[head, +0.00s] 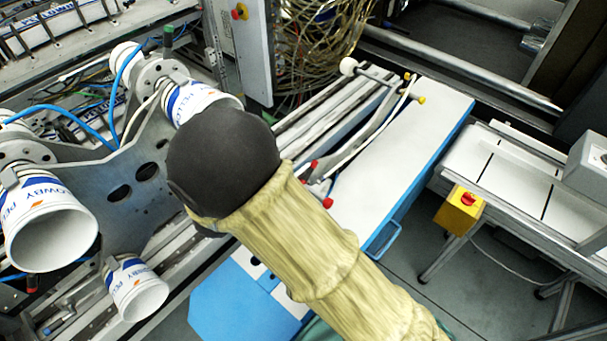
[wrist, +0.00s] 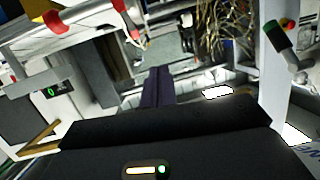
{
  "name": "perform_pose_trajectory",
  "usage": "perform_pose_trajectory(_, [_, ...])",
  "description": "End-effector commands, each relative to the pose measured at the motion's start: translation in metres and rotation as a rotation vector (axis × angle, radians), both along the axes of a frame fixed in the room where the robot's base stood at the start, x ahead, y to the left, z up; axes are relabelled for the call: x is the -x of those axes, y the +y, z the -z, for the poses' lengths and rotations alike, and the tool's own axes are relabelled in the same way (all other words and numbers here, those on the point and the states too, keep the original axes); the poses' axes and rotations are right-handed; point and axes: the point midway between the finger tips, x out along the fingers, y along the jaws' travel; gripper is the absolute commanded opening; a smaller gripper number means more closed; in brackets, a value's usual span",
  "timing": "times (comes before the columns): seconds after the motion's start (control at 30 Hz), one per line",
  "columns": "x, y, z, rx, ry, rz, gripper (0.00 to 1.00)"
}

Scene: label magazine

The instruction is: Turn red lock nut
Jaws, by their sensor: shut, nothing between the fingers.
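Two small red knobs, the likely red lock nuts, show in the head view: an upper one (head: 312,166) and a lower one (head: 327,203). They sit by the left edge of the long white-topped machine, just right of my arm. I cannot tell which is the lock nut. In the wrist view, a red part (wrist: 134,33) shows at the upper left, apart from my fingers. My gripper (wrist: 157,72) points forward in the wrist view, its dark fingers together and empty. In the head view, my dark wrist and cloth-covered arm hide it.
The white-topped machine (head: 400,150) lies to the right. A yellow switch box (head: 459,209) with a red knob hangs on the table frame.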

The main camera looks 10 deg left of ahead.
Motion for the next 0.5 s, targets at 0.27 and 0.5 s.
perform_pose_trajectory(0.27, [0.060,0.013,0.013,0.127,-0.104,0.115,0.00])
perform_pose_trajectory(0.5, [0.060,0.013,0.012,0.127,-0.105,0.118,0.00])
